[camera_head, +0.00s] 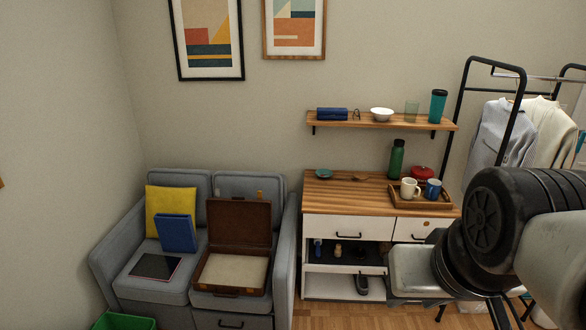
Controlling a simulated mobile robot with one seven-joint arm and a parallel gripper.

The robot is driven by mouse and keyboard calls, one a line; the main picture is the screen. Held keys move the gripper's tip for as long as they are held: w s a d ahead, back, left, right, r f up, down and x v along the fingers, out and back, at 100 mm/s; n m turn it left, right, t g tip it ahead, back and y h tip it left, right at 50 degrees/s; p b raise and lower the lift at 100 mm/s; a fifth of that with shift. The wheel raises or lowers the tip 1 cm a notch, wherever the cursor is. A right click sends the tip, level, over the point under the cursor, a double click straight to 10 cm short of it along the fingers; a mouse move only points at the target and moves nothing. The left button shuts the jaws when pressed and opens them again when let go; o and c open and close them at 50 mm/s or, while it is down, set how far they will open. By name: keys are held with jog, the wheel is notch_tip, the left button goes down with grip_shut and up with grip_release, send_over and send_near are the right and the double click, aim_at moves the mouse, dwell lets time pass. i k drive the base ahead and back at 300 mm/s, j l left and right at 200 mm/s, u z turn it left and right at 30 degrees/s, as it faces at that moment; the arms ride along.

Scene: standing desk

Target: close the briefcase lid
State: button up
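The brown briefcase (232,288) lies on the right seat cushion of the grey sofa. Its lid (239,223) stands raised at the back, about upright, leaning toward the sofa's backrest. The pale lining of its base shows, and the base looks empty. My arm fills the lower right of the picture, well to the right of the briefcase and apart from it. My gripper's fingers cannot be made out, so whether it is open or shut does not show.
A dark flat tablet or folder (155,266), a blue book or case (178,233) and a yellow cushion (171,208) sit left of the briefcase. The sofa arm (286,258) stands close on its right. A green bin (124,321) is at the lower left. A cabinet (347,229) stands right of the sofa.

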aim_at(234, 221)
jog(key=i+j, duration=1.7)
jog(key=j, duration=0.25)
